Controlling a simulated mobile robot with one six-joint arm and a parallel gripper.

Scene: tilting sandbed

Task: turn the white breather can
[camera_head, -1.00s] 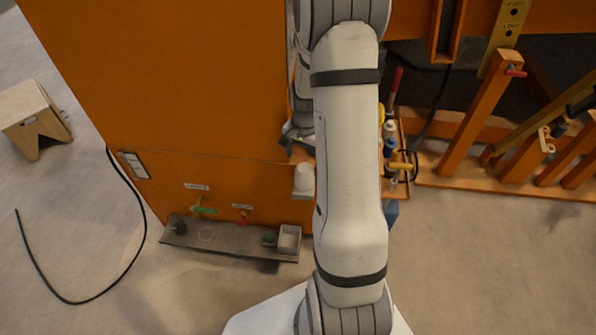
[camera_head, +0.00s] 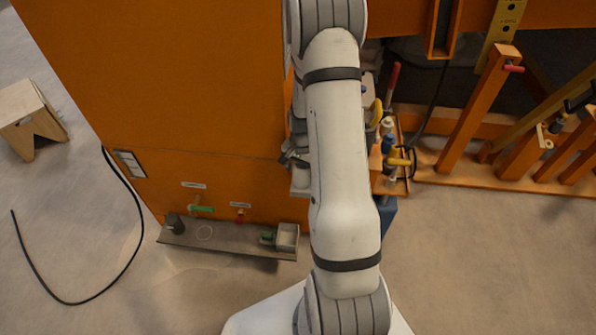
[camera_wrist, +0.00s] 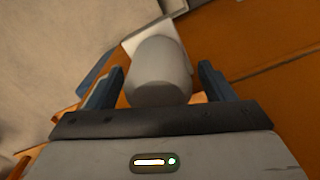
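The white breather can (camera_wrist: 160,72) is a pale, rounded cylinder in the wrist view, against a whitish plate (camera_wrist: 143,36). My gripper (camera_wrist: 160,70) has one dark finger on each side of the can. The fingers are apart, with narrow gaps between them and the can, so the gripper looks open around it. In the head view my arm and wrist cover most of the can, and I cannot make out the fingers clearly there.
The orange cabinet wall (camera_head: 180,90) is close to my gripper. A grey shelf (camera_head: 225,238) with a small box (camera_head: 287,236) juts out below. A caddy with bottles and a yellow-handled item (camera_head: 400,160) stands right of my arm. Open floor lies at the lower right.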

